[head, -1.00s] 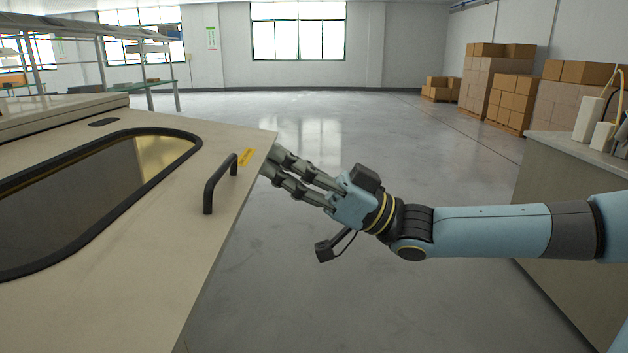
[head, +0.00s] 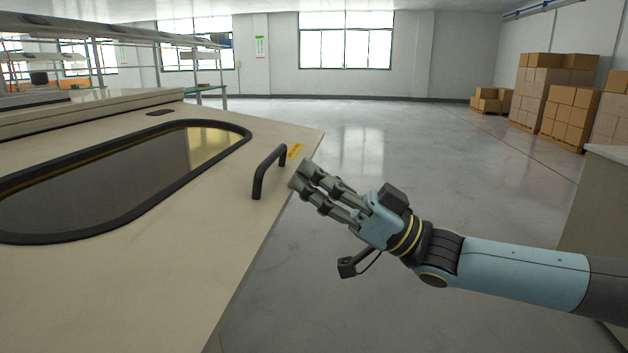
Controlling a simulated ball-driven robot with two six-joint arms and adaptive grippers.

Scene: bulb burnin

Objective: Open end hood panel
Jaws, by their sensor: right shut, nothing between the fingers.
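The end hood panel (head: 215,215) is a large beige sheet on the left, with a dark oval window (head: 110,180) framed in black. A black bar handle (head: 267,172) stands up near its right edge, beside a small yellow label (head: 296,151). My right gripper (head: 300,178) is shut and empty. Its fingertips are at the panel's right edge, just right of the handle and apart from it. Whether they touch the edge I cannot tell. My left gripper is not in view.
Clear grey floor (head: 400,150) lies beyond and to the right of the panel. A beige counter (head: 597,200) stands at the right edge. Stacked cardboard boxes (head: 540,90) are at the back right. Shelving (head: 110,50) stands at the back left.

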